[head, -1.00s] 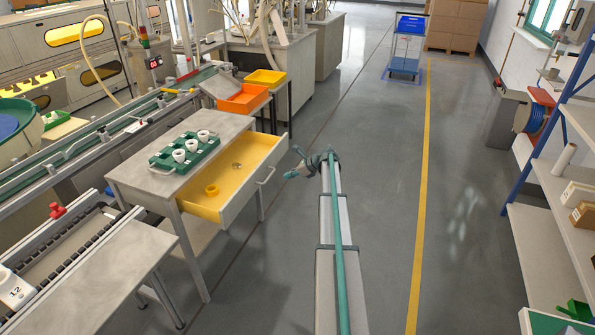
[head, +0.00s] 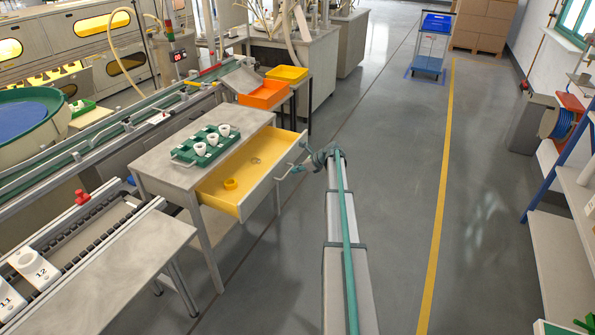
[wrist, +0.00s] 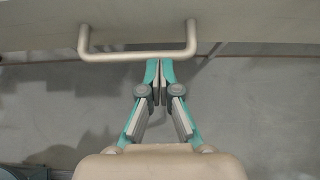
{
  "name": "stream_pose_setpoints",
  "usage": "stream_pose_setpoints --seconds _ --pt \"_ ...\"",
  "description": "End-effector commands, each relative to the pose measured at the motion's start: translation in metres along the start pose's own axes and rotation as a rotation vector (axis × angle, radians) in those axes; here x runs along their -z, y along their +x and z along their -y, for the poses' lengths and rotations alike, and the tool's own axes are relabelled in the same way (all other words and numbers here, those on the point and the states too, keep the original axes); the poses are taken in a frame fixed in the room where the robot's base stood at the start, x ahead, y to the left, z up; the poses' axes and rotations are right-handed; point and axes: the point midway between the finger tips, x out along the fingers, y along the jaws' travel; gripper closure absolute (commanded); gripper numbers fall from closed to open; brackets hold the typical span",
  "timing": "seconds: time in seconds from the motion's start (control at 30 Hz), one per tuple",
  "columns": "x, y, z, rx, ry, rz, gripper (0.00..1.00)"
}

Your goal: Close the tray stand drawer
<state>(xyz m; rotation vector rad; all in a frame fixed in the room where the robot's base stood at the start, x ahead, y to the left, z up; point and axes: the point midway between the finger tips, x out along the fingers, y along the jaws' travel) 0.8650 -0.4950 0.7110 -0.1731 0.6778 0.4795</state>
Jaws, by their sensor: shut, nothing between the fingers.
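The tray stand (head: 222,132) is a grey table with its drawer pulled out toward the right. The drawer (head: 258,202) has a yellow inside, a pale front and a handle (head: 297,158). My gripper (head: 293,171) is beside the drawer front, close to the handle. In the wrist view my gripper (wrist: 159,66) is shut and empty, its fingertips just at the handle bar (wrist: 137,56). I cannot tell whether they touch it.
A green tray (head: 206,147) with several white cups sits on the stand top. Orange (head: 263,95) and yellow (head: 287,74) bins stand behind it. A grey bench (head: 120,265) is at the front left. The floor to the right (head: 400,180) is clear.

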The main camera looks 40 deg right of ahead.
Motion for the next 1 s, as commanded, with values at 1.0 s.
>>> stream_pose_setpoints --seconds 1.0 --pt "-0.128 0.154 0.003 -0.002 0.000 0.000 1.00"
